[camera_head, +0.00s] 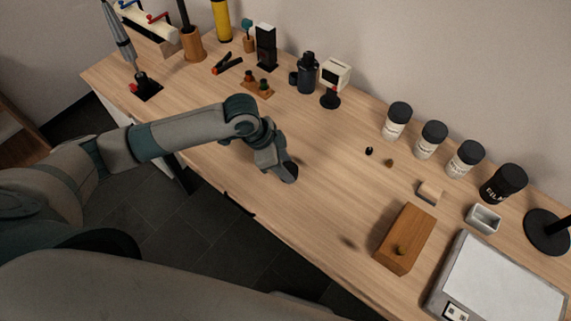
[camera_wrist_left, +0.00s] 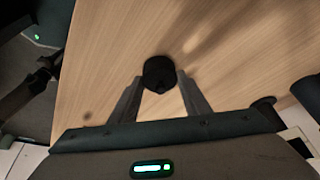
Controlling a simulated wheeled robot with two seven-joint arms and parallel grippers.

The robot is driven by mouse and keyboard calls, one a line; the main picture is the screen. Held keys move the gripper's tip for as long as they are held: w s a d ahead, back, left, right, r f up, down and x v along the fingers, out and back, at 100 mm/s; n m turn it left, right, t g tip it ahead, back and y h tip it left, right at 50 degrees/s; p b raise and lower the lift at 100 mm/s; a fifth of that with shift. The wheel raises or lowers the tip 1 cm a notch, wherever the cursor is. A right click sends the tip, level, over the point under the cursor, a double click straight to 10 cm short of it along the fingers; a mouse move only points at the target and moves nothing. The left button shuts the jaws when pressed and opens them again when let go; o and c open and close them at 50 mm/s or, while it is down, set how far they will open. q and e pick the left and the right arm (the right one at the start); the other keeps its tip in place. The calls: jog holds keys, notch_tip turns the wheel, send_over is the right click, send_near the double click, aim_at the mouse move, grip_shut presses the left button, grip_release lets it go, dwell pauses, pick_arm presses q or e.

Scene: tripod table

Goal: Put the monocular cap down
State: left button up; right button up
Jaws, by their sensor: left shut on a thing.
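My left gripper (camera_head: 284,172) is over the front part of the wooden table, left of the middle. In the left wrist view its two fingers (camera_wrist_left: 159,80) are shut on a small round black cap (camera_wrist_left: 159,70), seen against the bare wood. In the head view the cap is mostly hidden by the gripper. I cannot tell whether it touches the table top. A black monocular-like cylinder (camera_head: 308,72) stands upright near the back of the table. My right gripper is in neither view.
The table top (camera_head: 330,205) around the left gripper is clear. A wooden box (camera_head: 405,236) and a grey-white tray (camera_head: 495,285) lie to the right. Several black-lidded canisters (camera_head: 430,140) stand along the back. A wooden holder (camera_head: 257,88) and a dark round stand (camera_head: 330,98) are behind.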

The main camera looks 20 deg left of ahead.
pick_arm(q)
jog(key=o, duration=1)
jog(key=b+v, duration=0.1)
jog(key=v, duration=1.1)
jog(key=shift+b, duration=0.3)
jog(key=shift+s, duration=0.1)
